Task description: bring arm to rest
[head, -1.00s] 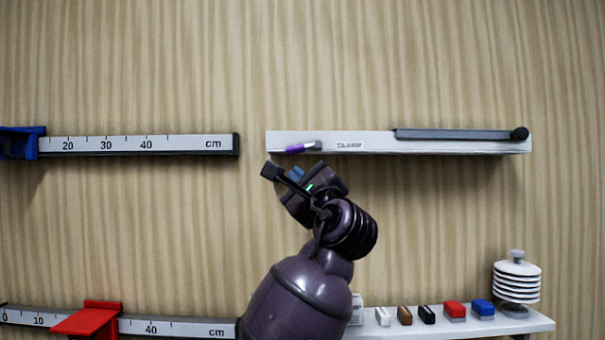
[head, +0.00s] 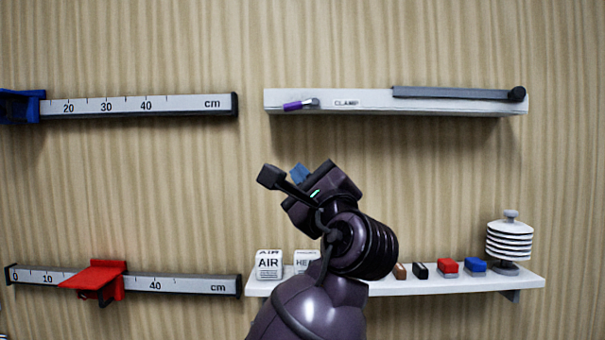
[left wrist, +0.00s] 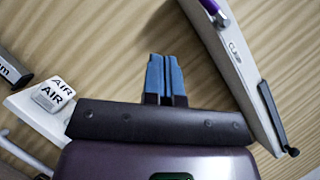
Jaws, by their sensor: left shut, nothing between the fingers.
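My left arm rises from the bottom middle of the head view, in front of the wall. My left gripper (head: 300,173) is shut and empty, its blue fingertips apart from the upper shelf and below it. In the left wrist view its two blue fingers (left wrist: 165,78) lie side by side with nothing between them, facing the bare wall. My right gripper is in neither view.
The upper shelf (head: 440,105) carries a purple-handled clamp (head: 300,104) and a dark bar (head: 455,93). The lower shelf (head: 525,283) holds an AIR block (head: 268,265), several small blocks and a white stacked-disc shield (head: 509,240). Two rulers with blue (head: 20,106) and red (head: 95,277) sliders hang left.

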